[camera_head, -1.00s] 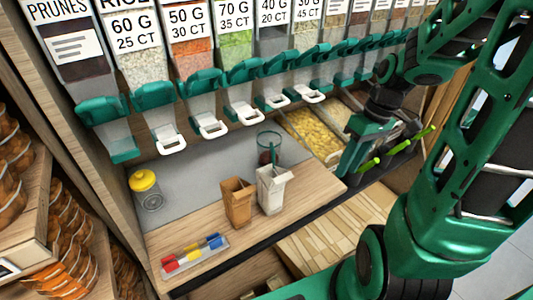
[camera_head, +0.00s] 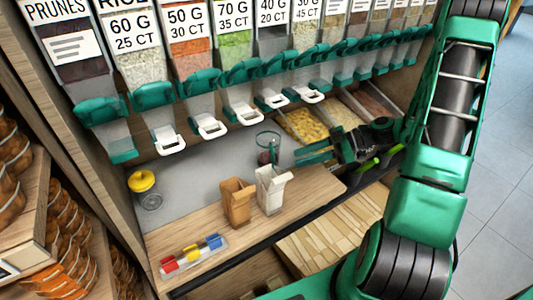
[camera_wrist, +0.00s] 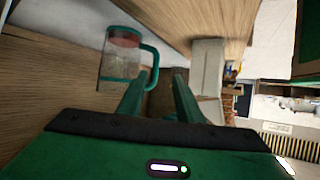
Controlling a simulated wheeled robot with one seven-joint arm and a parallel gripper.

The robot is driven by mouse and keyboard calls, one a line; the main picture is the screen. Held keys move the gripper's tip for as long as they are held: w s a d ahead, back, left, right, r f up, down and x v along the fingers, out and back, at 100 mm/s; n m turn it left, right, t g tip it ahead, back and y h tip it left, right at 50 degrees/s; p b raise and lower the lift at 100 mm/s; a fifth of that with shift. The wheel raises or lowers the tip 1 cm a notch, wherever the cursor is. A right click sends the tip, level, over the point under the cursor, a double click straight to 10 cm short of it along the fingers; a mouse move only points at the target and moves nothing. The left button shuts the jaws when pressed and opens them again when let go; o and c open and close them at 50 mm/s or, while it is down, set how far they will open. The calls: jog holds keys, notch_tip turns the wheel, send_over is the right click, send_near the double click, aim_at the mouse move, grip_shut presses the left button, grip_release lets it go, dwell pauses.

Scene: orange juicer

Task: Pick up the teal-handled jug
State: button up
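The teal-handled jug (camera_head: 268,148) is clear with a teal rim and something dark red inside. It stands on the counter behind the cartons. In the wrist view the jug (camera_wrist: 121,55) is at the upper left, its teal handle turned toward my fingers. My gripper (camera_head: 308,151) is just to the right of the jug in the head view, reaching toward it from the side. In the wrist view my gripper (camera_wrist: 157,80) has its two fingers apart with the handle just beyond the left fingertip. Nothing is held, and contact with the handle cannot be told.
A white carton (camera_head: 271,191) and a brown carton (camera_head: 237,203) stand in front of the jug. A yellow-lidded jar (camera_head: 146,188) and a tray of coloured blocks (camera_head: 194,256) are to the left. Dispensers (camera_head: 243,104) hang above the counter, with food bins (camera_head: 304,127) behind my gripper.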

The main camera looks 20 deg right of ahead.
aim_at(272, 162)
jog(key=shift+t, duration=0.3)
jog(key=x, duration=1)
jog(key=shift+w+a+r, duration=0.2)
jog(key=shift+w+a, duration=0.2)
jog(key=shift+w, duration=0.05)
grip_shut()
